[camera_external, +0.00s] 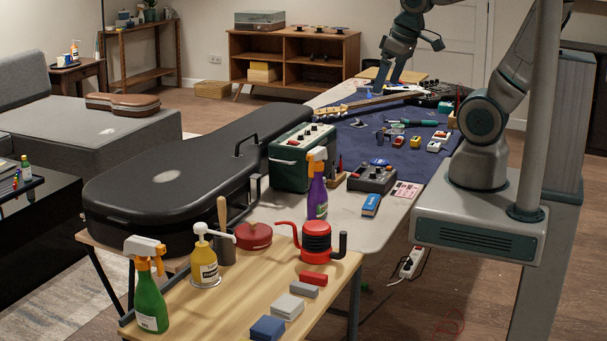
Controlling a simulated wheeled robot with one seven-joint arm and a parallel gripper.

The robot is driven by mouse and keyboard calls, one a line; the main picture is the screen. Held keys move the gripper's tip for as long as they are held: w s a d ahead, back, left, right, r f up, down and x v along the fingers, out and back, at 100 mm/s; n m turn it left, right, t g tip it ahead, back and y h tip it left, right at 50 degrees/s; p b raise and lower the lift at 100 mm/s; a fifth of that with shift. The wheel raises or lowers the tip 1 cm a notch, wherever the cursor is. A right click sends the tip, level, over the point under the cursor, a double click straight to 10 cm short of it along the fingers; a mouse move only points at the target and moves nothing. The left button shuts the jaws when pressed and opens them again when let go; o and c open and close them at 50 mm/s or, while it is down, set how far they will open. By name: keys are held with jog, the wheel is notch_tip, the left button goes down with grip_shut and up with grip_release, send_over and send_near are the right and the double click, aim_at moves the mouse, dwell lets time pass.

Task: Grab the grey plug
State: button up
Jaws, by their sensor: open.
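My gripper (371,91) points down at the far end of the long table, over the far left part of the dark blue mat (400,167). Its jaws are open, though small in this view. A small blue thing shows close by the fingertips; I cannot tell if they touch. I cannot pick out the grey plug with certainty. Several small dark and grey items lie on the mat, too small to name.
A guitar neck (372,103) lies across the mat near my gripper. Small coloured pedals (415,141) and a green-handled tool (418,122) lie nearer. A green amplifier (303,155), a black guitar case (190,175) and spray bottles (149,295) crowd the near end.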

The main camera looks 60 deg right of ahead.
jog(key=shift+s+a+n, duration=0.2)
jog(key=shift+s+n, duration=0.1)
jog(key=shift+s, duration=0.1)
jog(key=c, duration=1.4)
jog(key=shift+o, duration=0.2)
jog(key=m+h+b, duration=0.3)
jog(key=m+b, duration=0.6)
jog(key=b, duration=0.8)
send_near(334, 170)
jog(key=shift+g, duration=0.3)
jog(key=shift+w+b+x, duration=0.2)
jog(key=shift+b+x, duration=0.7)
jog(key=shift+x, duration=4)
